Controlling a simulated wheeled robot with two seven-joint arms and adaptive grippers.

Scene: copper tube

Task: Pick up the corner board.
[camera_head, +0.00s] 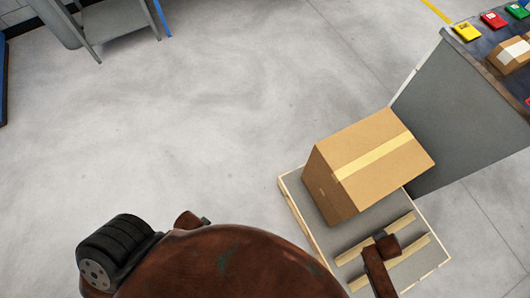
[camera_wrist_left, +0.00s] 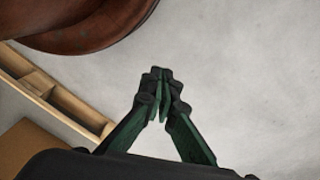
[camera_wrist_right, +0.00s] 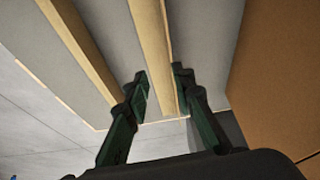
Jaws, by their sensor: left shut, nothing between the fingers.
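Two long pale tan strips, which look like corner boards, lie roughly parallel on a low grey platform with a wooden rim (camera_head: 292,207). The nearer-to-carton strip (camera_head: 375,239) and the other strip (camera_head: 400,263) show in the head view, partly covered by my right arm. In the right wrist view one strip (camera_wrist_right: 150,35) runs between the fingertips of my right gripper (camera_wrist_right: 160,82), and the other strip (camera_wrist_right: 78,42) is to the left. The right gripper is open; I cannot tell whether it touches the strip. My left gripper (camera_wrist_left: 160,88) is shut and empty over bare floor.
A taped cardboard carton (camera_head: 370,165) stands on the platform beside the strips; it fills the right of the right wrist view (camera_wrist_right: 280,75). A grey table (camera_head: 455,110) with coloured items and a small box stands at right.

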